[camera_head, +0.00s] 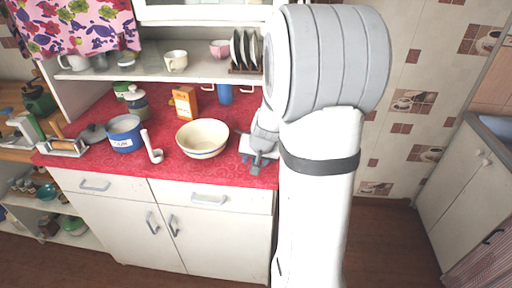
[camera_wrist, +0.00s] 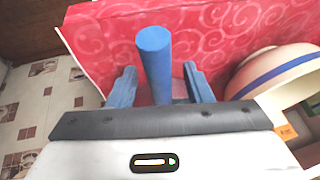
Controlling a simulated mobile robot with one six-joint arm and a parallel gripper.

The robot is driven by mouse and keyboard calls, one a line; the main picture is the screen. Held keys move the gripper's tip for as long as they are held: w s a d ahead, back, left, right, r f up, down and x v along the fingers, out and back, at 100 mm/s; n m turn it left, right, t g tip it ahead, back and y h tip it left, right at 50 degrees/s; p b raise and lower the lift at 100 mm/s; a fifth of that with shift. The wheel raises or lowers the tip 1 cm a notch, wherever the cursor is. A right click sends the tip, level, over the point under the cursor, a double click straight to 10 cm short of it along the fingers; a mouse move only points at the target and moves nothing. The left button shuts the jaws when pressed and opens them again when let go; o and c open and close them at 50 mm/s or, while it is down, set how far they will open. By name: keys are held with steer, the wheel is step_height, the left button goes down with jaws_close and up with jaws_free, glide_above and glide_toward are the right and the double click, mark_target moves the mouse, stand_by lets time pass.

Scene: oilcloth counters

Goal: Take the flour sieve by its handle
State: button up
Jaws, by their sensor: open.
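A thick blue cylinder, which looks like the flour sieve's handle (camera_wrist: 154,50), shows in the wrist view. It runs between the two blue fingers of my gripper (camera_wrist: 160,70), with a gap on each side. My gripper is open and does not grip it. The rest of the sieve is hidden behind the gripper body in this view. In the head view my gripper (camera_head: 258,163) is low over the right front corner of the red counter, and I cannot make out the sieve apart from it.
A cream bowl (camera_head: 202,136) stands just left of my gripper; its blue-striped side shows in the wrist view (camera_wrist: 275,75). A white ladle (camera_head: 153,150), a blue pot (camera_head: 124,134), an orange box (camera_head: 185,102) and a jar (camera_head: 137,102) stand further left. A dish shelf (camera_head: 145,72) overhangs the back.

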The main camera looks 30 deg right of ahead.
steer(key=shift+f, duration=0.2)
stand_by(0.5)
jaws_close()
stand_by(0.4)
